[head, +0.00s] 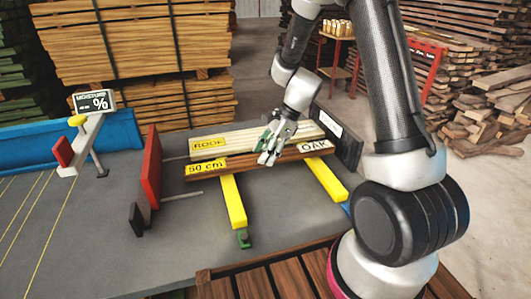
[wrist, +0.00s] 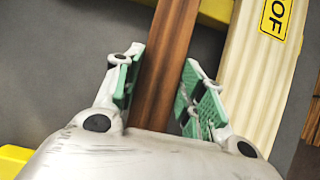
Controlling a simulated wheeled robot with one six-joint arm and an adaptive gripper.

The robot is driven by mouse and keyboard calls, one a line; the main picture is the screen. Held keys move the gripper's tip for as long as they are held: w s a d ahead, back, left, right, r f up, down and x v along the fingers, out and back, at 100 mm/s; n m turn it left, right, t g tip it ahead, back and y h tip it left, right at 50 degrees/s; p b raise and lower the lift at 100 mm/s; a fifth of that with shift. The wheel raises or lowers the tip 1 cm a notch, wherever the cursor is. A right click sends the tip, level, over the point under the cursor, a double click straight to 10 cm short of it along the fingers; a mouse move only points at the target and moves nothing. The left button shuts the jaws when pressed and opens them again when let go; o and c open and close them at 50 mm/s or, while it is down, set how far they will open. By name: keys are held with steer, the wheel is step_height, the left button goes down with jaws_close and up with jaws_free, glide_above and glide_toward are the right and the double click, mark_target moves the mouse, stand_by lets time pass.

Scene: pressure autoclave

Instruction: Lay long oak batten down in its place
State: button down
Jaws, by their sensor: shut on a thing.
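The long oak batten (head: 243,163) is brown, with a yellow "50 cm" label at its left end and a white "OAK" label at its right end. My gripper (head: 268,157) is shut on it near its middle. In the wrist view the batten (wrist: 168,50) runs between the green finger pads. It lies across, or just above, two yellow bearers (head: 234,205), (head: 327,178); I cannot tell if it touches them. Right behind it is a pale ribbed batten (head: 270,135) with a yellow "ROOF" label, also in the wrist view (wrist: 245,80).
A red upright plate (head: 151,165) stands left of the battens, with rods and a dark block (head: 137,220). A dark plate (head: 338,140) stands at their right end. A moisture meter (head: 93,102) is at the left. The grey bench (head: 85,230) is clear at front left.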

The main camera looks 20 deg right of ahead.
steer(key=shift+f, duration=0.3)
steer(key=c, duration=0.9)
jaws_free()
steer(key=v, duration=1.3)
steer(key=s+d+r+n+t+h, duration=0.1)
steer(key=s+d+r+n+h, duration=0.1)
steer(key=s+r+n, duration=0.2)
steer(key=s+d+r+n+t+h, duration=0.2)
steer(key=s+r+n, duration=0.3)
steer(key=s+n, duration=0.3)
steer(key=s+d+r+n+t+h, duration=0.1)
steer(key=s+d+r+n, duration=0.3)
steer(key=s, duration=0.8)
steer(key=shift+d+r+n+h, duration=0.2)
steer(key=shift+r+n+h, duration=0.25)
steer(key=shift+n, duration=0.55)
steer(key=shift+f, duration=0.1)
